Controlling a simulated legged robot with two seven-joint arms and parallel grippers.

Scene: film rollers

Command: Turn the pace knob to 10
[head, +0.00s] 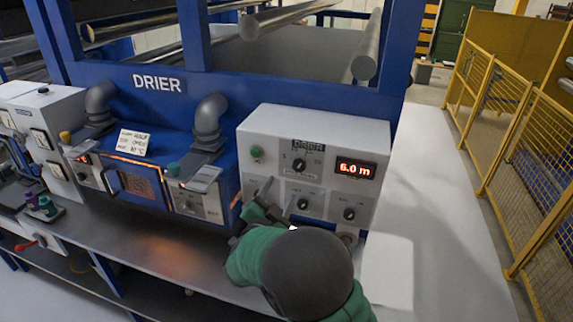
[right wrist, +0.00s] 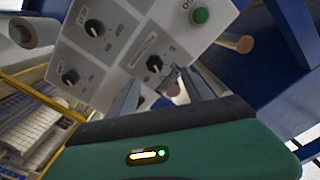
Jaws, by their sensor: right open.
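The white DRIER control panel (head: 322,140) has an upper knob (head: 299,165) and a green button at its left. Lower knobs include a middle one (head: 302,203) and a right one (head: 349,213). Their small labels are too blurred to tell which is the pace knob. A red display (head: 355,168) reads 6.0 m. My right gripper (head: 277,197) is open in front of the panel's lower left. In the right wrist view, its fingers (right wrist: 163,88) point at the panel, with one knob (right wrist: 155,63) just beyond the gap. I cannot tell whether they touch it. My left gripper is out of view.
A blue drier box with a lit window (head: 136,184) and grey pipes stands left of the panel. A note (head: 134,143) sits on top. A grey ledge (head: 150,248) runs below. A yellow fence (head: 510,150) stands at the right.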

